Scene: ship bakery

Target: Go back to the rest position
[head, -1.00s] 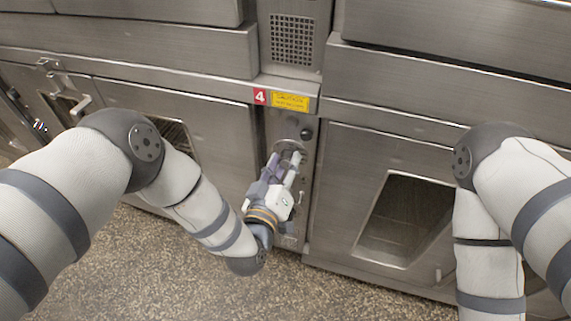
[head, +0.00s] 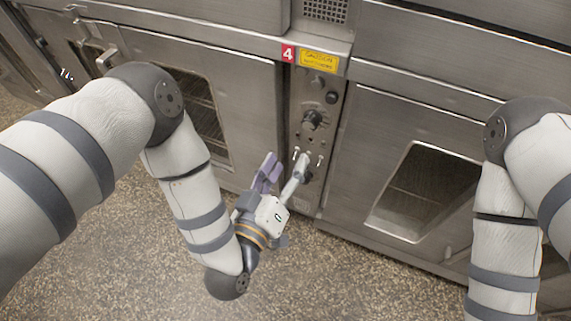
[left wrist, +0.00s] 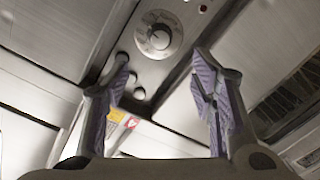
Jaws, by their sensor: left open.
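My left gripper (head: 285,168) is open and empty in front of the lower part of the oven's control panel (head: 322,95). In the left wrist view its two purple-padded fingers (left wrist: 163,95) are spread apart. A round dial (left wrist: 158,36) shows between and beyond them. In the head view a dark knob (head: 311,120) sits on the panel above the gripper, apart from it. My right arm comes in at the right edge; its gripper is out of the picture.
A left oven door (head: 240,115) and a right oven door with a window (head: 425,190) flank the panel. A red "4" label (head: 288,53) and yellow caution label (head: 319,60) are above it. Speckled floor (head: 110,255) lies open in front.

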